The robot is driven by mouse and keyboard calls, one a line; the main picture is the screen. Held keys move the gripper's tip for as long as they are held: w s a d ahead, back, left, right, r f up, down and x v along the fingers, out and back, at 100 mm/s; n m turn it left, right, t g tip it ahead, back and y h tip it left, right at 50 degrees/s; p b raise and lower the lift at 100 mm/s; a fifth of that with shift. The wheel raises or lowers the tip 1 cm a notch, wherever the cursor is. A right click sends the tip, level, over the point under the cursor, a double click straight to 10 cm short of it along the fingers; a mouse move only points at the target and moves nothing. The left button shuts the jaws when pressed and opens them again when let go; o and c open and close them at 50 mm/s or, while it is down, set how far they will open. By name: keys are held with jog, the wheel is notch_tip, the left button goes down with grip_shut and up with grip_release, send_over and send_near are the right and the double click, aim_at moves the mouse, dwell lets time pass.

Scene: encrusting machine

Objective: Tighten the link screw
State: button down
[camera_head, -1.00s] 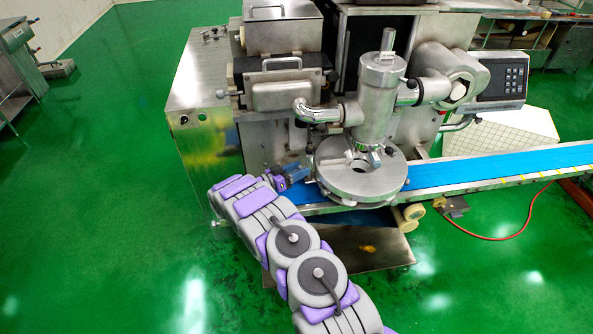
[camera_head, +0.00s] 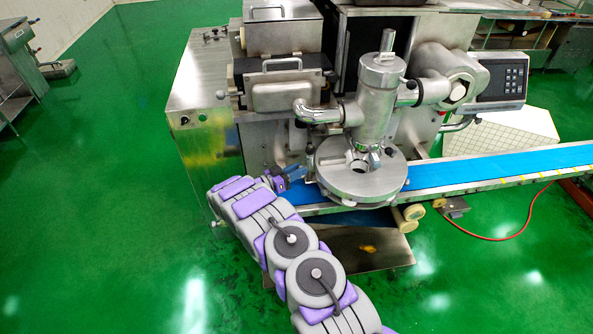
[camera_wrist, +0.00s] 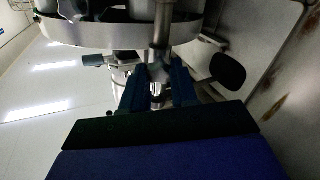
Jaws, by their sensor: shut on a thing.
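My gripper (camera_head: 284,179) reaches the left side of the round metal plate (camera_head: 345,186) on the encrusting machine, just above the left end of the blue belt. In the wrist view my gripper's dark blue fingers (camera_wrist: 157,91) are shut on a small shiny metal piece, which looks like the link screw (camera_wrist: 157,89). A vertical metal rod (camera_wrist: 162,25) stands just above it in that picture. The screw's threads and its seat are too dark and small to make out. In the head view the screw is hidden by my gripper and arm.
The upright metal cylinder (camera_head: 377,98) stands over the round plate. The blue conveyor belt (camera_head: 470,172) runs off to the right. In the wrist view a black knob (camera_wrist: 228,70) sits right of the fingers, near a metal wall (camera_wrist: 292,100).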

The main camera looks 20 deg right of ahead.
jog(key=shift+s+f+m+b, duration=0.15)
jog(key=shift+m+b, duration=1.75)
jog(key=shift+m, duration=3.95)
jog(key=shift+w+f+m+b, duration=0.15)
jog(key=shift+m+b, duration=1.8)
jog(key=shift+m, duration=3.95)
jog(key=shift+s+f+m+b, duration=0.2)
jog(key=shift+m+b, duration=1.7)
jog(key=shift+m, duration=3.95)
jog(key=c, duration=0.9)
grip_release()
jog(key=shift+w, duration=0.15)
jog(key=shift+o, duration=0.2)
jog(key=shift+r, duration=0.1)
